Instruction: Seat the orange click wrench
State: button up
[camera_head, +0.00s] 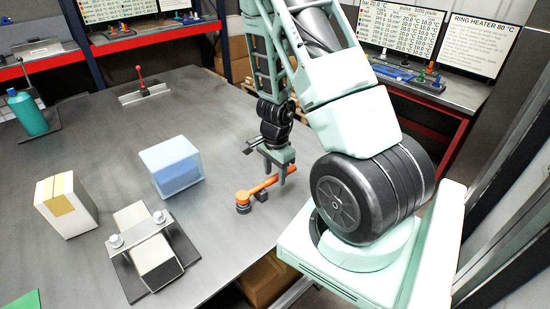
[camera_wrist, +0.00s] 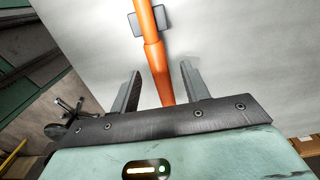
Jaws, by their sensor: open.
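The orange click wrench (camera_head: 268,186) lies near the right side of the grey table, with its dark round end toward the left. My gripper (camera_head: 286,181) is over the wrench's right end, fingers pointing down. In the wrist view the orange wrench shaft (camera_wrist: 158,68) runs between the two open fingers of my gripper (camera_wrist: 160,72), with a gap on each side. A small grey block (camera_wrist: 149,21) shows at the shaft further up that view. I cannot tell whether it is part of the wrench or a support. Nothing is held.
A translucent blue bin (camera_head: 171,168) stands left of the wrench. A metal fixture with two knobs (camera_head: 154,254) and a taped box (camera_head: 66,205) are at front left. A teal bottle (camera_head: 28,113) and red-handled clamp (camera_head: 142,86) are further back.

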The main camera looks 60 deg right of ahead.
notch_tip(320, 180, up, 17)
jog(key=p, duration=0.4)
jog(key=shift+d+p, duration=0.15)
jog(key=shift+p, duration=0.15)
jog(key=a+f+n+y+b, duration=0.2)
jog(key=a+n+b, duration=0.5)
jog(key=a+n, duration=1.2)
jog(key=s+a+n+b, duration=0.2)
jog(key=s+a+n, duration=0.2)
jog(key=a, duration=0.5)
jog(key=s+a+n+h+b, duration=0.1)
jog(key=s+a+n+b, duration=0.1)
jog(key=s+a+n, duration=0.3)
jog(key=s+a, duration=0.2)
jog(key=a, duration=0.2)
jog(key=shift+s+a+n+h, duration=0.2)
jog(key=shift+n+h, duration=0.1)
jog(key=shift+f, duration=0.1)
